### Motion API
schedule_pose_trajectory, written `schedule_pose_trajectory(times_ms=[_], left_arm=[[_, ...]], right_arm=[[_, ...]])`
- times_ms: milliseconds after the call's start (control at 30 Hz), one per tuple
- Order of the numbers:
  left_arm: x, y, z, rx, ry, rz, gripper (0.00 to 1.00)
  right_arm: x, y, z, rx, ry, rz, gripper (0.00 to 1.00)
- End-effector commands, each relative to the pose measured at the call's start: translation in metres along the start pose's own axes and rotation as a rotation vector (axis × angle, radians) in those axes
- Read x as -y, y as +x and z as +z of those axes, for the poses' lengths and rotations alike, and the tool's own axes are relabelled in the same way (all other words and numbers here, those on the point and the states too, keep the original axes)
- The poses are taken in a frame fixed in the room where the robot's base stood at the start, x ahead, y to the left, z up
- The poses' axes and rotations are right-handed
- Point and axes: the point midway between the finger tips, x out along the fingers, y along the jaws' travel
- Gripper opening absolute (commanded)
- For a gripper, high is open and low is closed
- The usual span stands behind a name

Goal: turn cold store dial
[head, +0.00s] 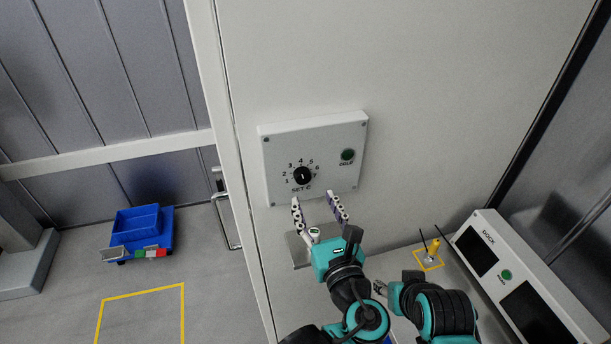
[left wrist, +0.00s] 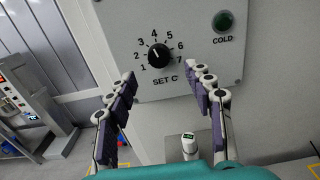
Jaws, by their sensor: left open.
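The black round dial (head: 302,175) sits on a pale grey panel (head: 330,135) on the upright wall, with numbers 1 to 7 around it and "SET C" below. In the left wrist view the dial (left wrist: 158,55) has a white pointer line tilted up and slightly left, near 3 to 4. My left gripper (head: 315,199) is open and empty just below the dial. In the left wrist view its fingers (left wrist: 163,75) stand apart, one to each side below the dial, with no visible contact. My right arm shows at the lower right; its fingers are too small to judge.
A dark green "COLD" lamp (head: 347,155) is right of the dial. A small device with a display (head: 314,233) is below the panel. A console marked DOCK (head: 488,238) and a yellow post (head: 434,247) are at right. A blue cart (head: 137,232) is on the floor at left.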

Motion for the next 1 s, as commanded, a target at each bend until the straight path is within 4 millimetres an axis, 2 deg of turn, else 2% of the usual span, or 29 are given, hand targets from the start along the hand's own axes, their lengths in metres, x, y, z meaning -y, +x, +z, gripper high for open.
schedule_pose_trajectory(times_ms=[200, 400, 767, 967, 1000], left_arm=[[-0.002, 0.038, -0.002, -0.002, -0.003, 0.006, 0.52], [-0.002, 0.063, -0.002, -0.002, -0.004, 0.005, 0.52], [-0.002, 0.07, -0.001, -0.003, -0.005, 0.001, 0.52], [-0.002, 0.07, -0.001, -0.003, -0.006, 0.001, 0.03], [-0.002, 0.07, -0.001, -0.003, -0.006, 0.001, 0.03]], right_arm=[[0.0, 0.002, 0.002, 0.0, 0.0, 0.0, 0.44], [0.0, 0.003, 0.002, 0.0, 0.0, 0.0, 0.44], [0.0, 0.003, 0.002, 0.0, 0.0, 0.0, 0.44], [0.0, 0.003, 0.002, 0.0, 0.0, 0.0, 0.44], [0.0, 0.003, 0.002, 0.0, 0.0, 0.0, 0.44]])
